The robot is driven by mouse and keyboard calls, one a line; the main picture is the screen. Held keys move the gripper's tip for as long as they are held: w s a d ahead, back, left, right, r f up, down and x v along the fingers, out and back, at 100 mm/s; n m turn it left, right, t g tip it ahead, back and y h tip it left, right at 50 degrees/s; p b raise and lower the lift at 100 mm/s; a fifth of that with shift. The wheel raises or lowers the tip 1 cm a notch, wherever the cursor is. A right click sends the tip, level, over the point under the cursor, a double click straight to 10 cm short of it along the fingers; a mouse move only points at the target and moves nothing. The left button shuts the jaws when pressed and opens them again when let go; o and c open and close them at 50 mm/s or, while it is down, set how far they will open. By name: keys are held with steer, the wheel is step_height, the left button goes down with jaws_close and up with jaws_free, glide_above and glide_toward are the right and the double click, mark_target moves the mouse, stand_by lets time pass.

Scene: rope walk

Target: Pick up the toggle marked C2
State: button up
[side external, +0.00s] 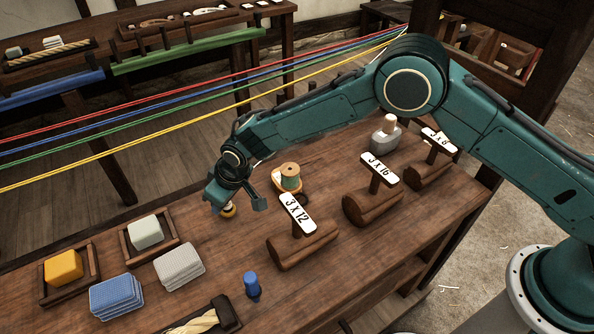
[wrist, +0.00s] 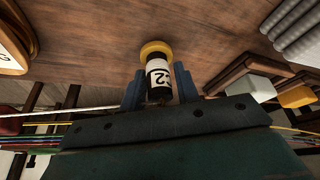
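The toggle marked C2 (wrist: 158,75) is a small dark cylinder with a white label and a yellow end. In the wrist view it shows between my gripper's two blue fingers (wrist: 160,92), with its label facing the camera. In the side view only the low part of the toggle (side external: 229,211) shows at the table top, just under my gripper (side external: 238,202). The fingers stand apart in the side view, one on each side, and the gripper looks open. Whether a finger touches the toggle cannot be told.
A wooden block with a "3 x 12" sign (side external: 298,213) is to the right. A blue peg (side external: 252,284) stands in front. Trays with yellow (side external: 63,267) and pale blocks (side external: 146,232) lie left. Coloured ropes (side external: 190,110) stretch behind.

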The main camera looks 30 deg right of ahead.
jaws_close()
step_height(320, 180, up, 20)
stand_by(0.8)
stand_by(0.5)
